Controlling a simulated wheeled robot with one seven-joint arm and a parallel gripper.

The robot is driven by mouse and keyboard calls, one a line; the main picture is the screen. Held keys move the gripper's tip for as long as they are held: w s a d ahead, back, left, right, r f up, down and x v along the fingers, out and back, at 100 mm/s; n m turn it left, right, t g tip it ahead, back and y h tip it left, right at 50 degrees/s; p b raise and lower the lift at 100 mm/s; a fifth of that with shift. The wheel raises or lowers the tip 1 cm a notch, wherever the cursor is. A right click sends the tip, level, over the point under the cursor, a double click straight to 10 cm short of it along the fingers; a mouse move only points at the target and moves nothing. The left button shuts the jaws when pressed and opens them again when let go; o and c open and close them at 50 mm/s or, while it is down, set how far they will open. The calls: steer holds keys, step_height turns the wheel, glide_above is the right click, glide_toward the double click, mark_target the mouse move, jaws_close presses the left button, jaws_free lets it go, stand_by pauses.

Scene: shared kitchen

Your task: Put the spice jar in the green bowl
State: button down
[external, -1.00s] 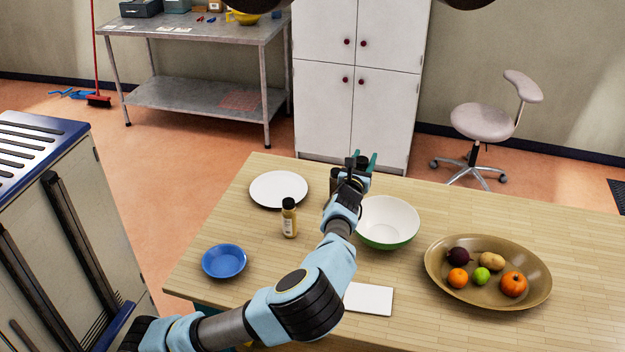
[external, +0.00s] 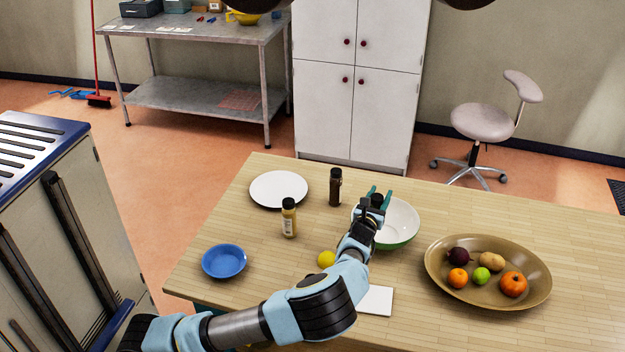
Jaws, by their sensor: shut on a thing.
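The green bowl (external: 405,228), white inside and green outside, stands on the wooden table right of the middle. My gripper (external: 380,192), with teal fingers, is over the bowl's left part. It is shut on a small jar with a black lid (external: 377,199), which looks like the spice jar. Only its dark top shows clearly between the fingers. My wrist hides its lower part, so I cannot tell its height over the bowl or whether it touches it.
A dark brown bottle (external: 335,188) and a mustard-coloured bottle (external: 289,218) stand left of my gripper. A white plate (external: 279,189), a blue bowl (external: 224,261), a lemon (external: 326,259) and a white board (external: 376,301) are nearby. A brown oval dish (external: 440,268) of produce lies right.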

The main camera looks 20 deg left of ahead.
step_height(320, 180, down, 4)
steer(key=shift+r+p, duration=0.1)
steer(key=shift+p, duration=0.3)
steer(key=shift+f+b, duration=0.3)
steer(key=shift+f, duration=0.35)
steer(key=shift+c, duration=1.9)
jaws_free()
